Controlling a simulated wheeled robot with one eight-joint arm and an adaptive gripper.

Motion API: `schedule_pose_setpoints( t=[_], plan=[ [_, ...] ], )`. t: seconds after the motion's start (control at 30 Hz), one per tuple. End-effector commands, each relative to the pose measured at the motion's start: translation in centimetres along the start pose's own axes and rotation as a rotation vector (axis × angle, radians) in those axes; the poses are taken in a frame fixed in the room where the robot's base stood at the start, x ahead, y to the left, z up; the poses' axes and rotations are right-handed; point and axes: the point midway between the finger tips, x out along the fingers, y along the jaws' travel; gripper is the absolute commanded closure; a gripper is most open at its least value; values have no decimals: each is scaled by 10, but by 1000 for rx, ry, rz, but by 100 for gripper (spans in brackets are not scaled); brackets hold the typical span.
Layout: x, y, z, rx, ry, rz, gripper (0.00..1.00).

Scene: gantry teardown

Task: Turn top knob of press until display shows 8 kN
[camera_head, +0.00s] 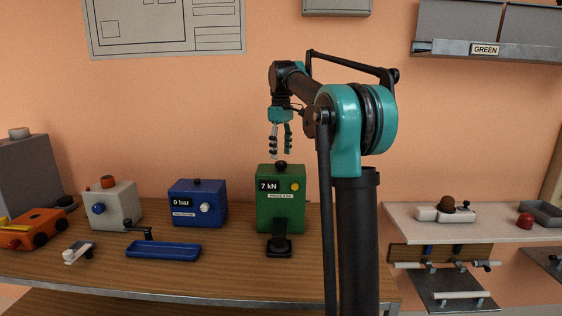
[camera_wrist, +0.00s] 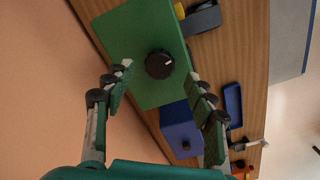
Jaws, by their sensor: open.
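The green press (camera_head: 283,200) stands on the wooden bench, and its display (camera_head: 269,185) reads 7 kN. A black knob (camera_head: 281,164) sits on top of the press. In the wrist view the knob (camera_wrist: 159,64) shows a white mark pointing to the right, on the green top face (camera_wrist: 150,30). My gripper (camera_head: 280,156) points down above the knob, open and empty. In the wrist view my gripper's fingertips (camera_wrist: 158,70) are spread on both sides of the knob, with gaps between. A yellow button (camera_head: 295,187) is on the press front.
A blue box (camera_head: 198,203) with a 0 bar display stands left of the press, with a blue tray (camera_head: 163,251) in front. A white box (camera_head: 108,205) and an orange device (camera_head: 35,229) are farther left. A shelf (camera_head: 425,232) is at right.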

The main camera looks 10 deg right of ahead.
Motion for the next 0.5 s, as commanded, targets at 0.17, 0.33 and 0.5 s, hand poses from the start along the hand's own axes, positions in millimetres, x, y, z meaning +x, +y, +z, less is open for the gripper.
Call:
schedule_pose_setpoints(
  t=[0.17, 0.33, 0.5],
  plan=[
    [26, 0, 0, 0, 0, 0, 44],
    [37, 0, 0, 0, 0, 0, 44],
    [40, 0, 0, 0, 0, 0, 44]
  ],
)
